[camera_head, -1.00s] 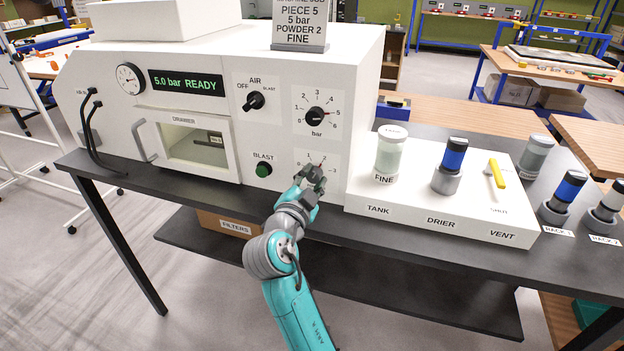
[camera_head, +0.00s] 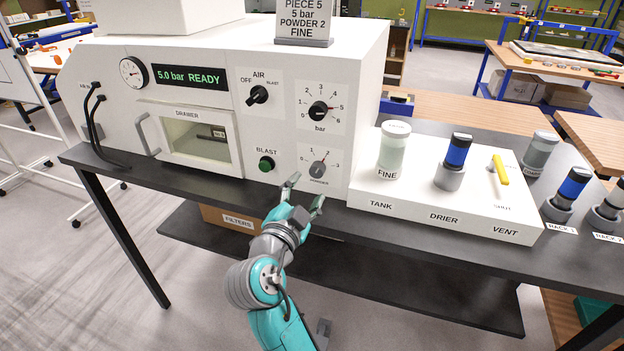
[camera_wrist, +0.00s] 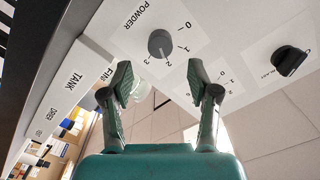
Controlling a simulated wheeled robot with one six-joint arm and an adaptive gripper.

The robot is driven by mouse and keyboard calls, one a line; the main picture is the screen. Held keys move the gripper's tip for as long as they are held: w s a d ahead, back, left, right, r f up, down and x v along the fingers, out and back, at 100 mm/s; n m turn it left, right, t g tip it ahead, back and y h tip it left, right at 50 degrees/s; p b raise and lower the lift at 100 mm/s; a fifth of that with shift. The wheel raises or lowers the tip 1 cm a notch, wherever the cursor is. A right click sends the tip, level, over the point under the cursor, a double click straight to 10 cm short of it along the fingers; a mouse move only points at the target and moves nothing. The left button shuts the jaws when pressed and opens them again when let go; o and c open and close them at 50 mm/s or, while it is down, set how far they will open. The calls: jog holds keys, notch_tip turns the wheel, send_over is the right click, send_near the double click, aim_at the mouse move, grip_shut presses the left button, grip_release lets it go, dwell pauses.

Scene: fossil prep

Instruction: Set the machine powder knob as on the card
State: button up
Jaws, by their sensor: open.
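The grey powder knob (camera_head: 317,169) is on the lower right of the machine's white front. Its pointer appears to point at or close to the 2; it also shows in the wrist view (camera_wrist: 160,43), with its light line toward the 2. The card (camera_head: 305,22) on top of the machine reads PIECE 5, 5 bar, POWDER 2, FINE. My gripper (camera_head: 304,190) is open and empty, just below and in front of the knob, apart from it. In the wrist view the open fingers (camera_wrist: 162,90) stand on both sides below the knob.
The bar knob (camera_head: 318,109) is above, pointing near 5. The AIR knob (camera_head: 257,95) and green BLAST button (camera_head: 266,164) are to the left. The display (camera_head: 190,77) reads 5.0 bar READY. A white stand (camera_head: 400,200) with the FINE jar (camera_head: 392,152) is at right.

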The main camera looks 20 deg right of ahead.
jog(key=shift+v, duration=2.65)
dwell(0.9)
